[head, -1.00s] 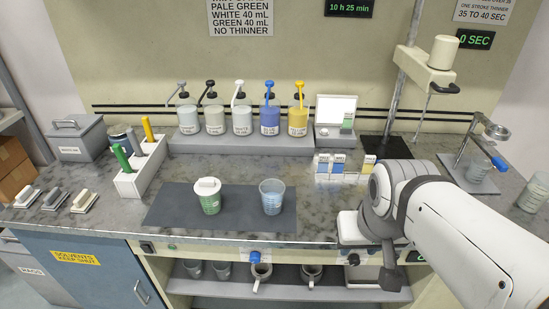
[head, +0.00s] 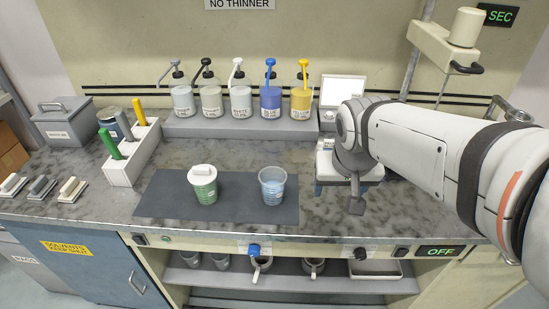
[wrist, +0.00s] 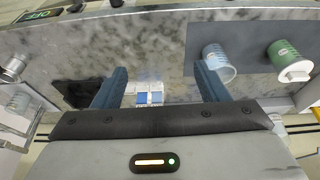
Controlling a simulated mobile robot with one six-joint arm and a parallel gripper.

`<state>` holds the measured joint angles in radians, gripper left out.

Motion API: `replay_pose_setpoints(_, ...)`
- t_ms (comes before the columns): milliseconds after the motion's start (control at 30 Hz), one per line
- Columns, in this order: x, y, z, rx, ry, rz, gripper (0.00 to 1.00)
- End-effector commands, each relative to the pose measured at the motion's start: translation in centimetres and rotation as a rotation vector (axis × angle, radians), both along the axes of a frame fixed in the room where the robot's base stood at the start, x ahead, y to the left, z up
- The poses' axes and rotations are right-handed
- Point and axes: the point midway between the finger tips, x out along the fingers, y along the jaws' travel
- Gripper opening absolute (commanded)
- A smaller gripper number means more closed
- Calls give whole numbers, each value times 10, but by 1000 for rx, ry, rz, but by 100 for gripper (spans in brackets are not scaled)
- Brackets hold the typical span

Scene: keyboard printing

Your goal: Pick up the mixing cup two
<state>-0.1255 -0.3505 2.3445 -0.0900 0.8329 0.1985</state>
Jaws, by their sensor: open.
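Two cups stand upright on the dark mat (head: 232,204). I cannot read which is cup two. In the wrist view, the clear cup (wrist: 219,64) is just beyond one finger, and the lidded cup (wrist: 288,60) is farther out. My gripper (wrist: 161,76) is open, with nothing between its blue fingers. In the head view, my gripper (head: 336,188) is right of the clear cup, apart from it, partly hidden by my wrist.
Pump bottles (head: 240,100) stand on a grey shelf at the back. A white holder (head: 132,158) with green, grey and yellow handles is left of the mat. A scale (head: 342,92) stands behind my gripper. The counter between bottles and mat is clear.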

Motion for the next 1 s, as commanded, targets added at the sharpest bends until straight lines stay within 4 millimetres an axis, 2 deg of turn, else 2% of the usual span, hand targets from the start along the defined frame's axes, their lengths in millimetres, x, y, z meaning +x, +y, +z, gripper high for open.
replay_pose_setpoints(33, 25, 14, -23, -5, -1, 5, 72)
replay_pose_setpoints(200, 96, 62, -59, -5, -44, -4, 85)
replay_pose_setpoints(300, 128, 91, -79, 1, -65, -5, 94)
replay_pose_setpoints(400, 149, 115, -95, 7, -81, -7, 100)
replay_pose_setpoints(500, 161, 130, -104, 14, -93, -9, 100)
replay_pose_setpoints(600, 168, 137, -111, 16, -98, -9, 100)
replay_pose_setpoints(867, 179, 137, -136, 16, -97, -10, 100)
replay_pose_setpoints(1000, 183, 138, -157, 15, -94, -10, 100)
